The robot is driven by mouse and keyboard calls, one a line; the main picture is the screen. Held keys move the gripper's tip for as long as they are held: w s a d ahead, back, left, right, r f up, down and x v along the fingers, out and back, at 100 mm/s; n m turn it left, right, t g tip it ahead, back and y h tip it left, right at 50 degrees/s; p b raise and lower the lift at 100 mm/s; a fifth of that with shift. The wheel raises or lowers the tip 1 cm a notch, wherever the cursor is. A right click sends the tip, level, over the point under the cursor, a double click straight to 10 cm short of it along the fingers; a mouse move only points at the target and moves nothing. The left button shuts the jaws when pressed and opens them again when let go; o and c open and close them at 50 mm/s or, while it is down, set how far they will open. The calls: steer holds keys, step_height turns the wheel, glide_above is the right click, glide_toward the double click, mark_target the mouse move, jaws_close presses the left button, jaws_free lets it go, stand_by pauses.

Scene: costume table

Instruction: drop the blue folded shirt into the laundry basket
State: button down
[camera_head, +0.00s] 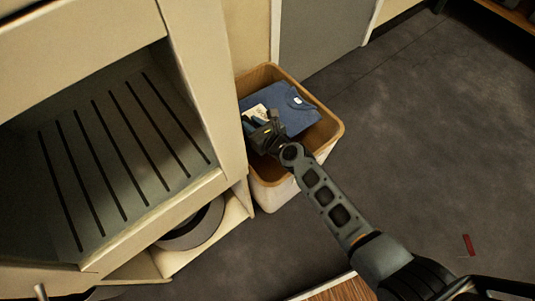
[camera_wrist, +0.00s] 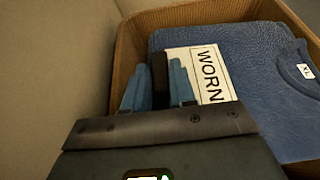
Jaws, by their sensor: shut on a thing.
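The blue folded shirt (camera_head: 287,105) shows over the opening of the laundry basket (camera_head: 333,134), with its outline within the rim. In the wrist view the shirt (camera_wrist: 262,75) lies flat, with a white label reading WORN and a small size tag at its collar. My gripper (camera_head: 262,130) is at the shirt's left edge, over the basket's left side, and is shut on the shirt.
A cream cabinet (camera_head: 212,90) with a slatted shelf stands close to the basket's left side. A grey door panel (camera_head: 322,35) is behind it. The dark floor (camera_head: 430,130) to the right is mostly clear, with a small red object (camera_head: 468,245) on it.

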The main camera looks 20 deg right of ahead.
steer(key=c, duration=0.8)
jaws_free()
steer(key=shift+c, duration=0.2)
steer(key=shift+s, duration=0.1)
steer(key=shift+p+v, duration=1.35)
steer(key=shift+v, duration=2.45)
